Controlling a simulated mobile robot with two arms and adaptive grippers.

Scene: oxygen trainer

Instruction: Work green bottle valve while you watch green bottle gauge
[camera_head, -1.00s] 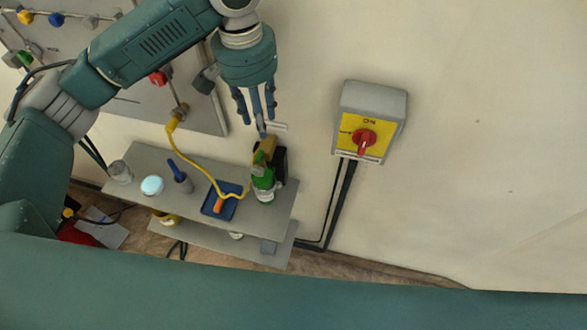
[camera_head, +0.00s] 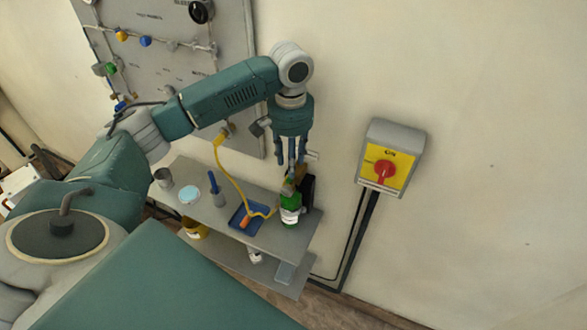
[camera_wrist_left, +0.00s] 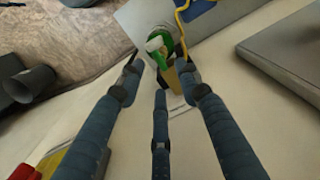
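The green bottle (camera_head: 291,207) stands upright on the right end of the grey shelf (camera_head: 285,240); it has a white band. Its valve top (camera_head: 288,187) is yellowish and small. A dark round part (camera_head: 308,190), perhaps the gauge, sits at its right; no dial face can be read. My left gripper (camera_head: 291,166) points down just above the valve. In the left wrist view the fingers of my left gripper (camera_wrist_left: 160,75) are spread, with nothing between them. The green bottle (camera_wrist_left: 152,50) shows beyond the fingertips there. Contact with the valve cannot be told. My right gripper is out of view.
A blue-handled tool (camera_head: 214,188) and small containers stand to the left. A yellow switch box (camera_head: 388,165) with a red knob is on the wall at right.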

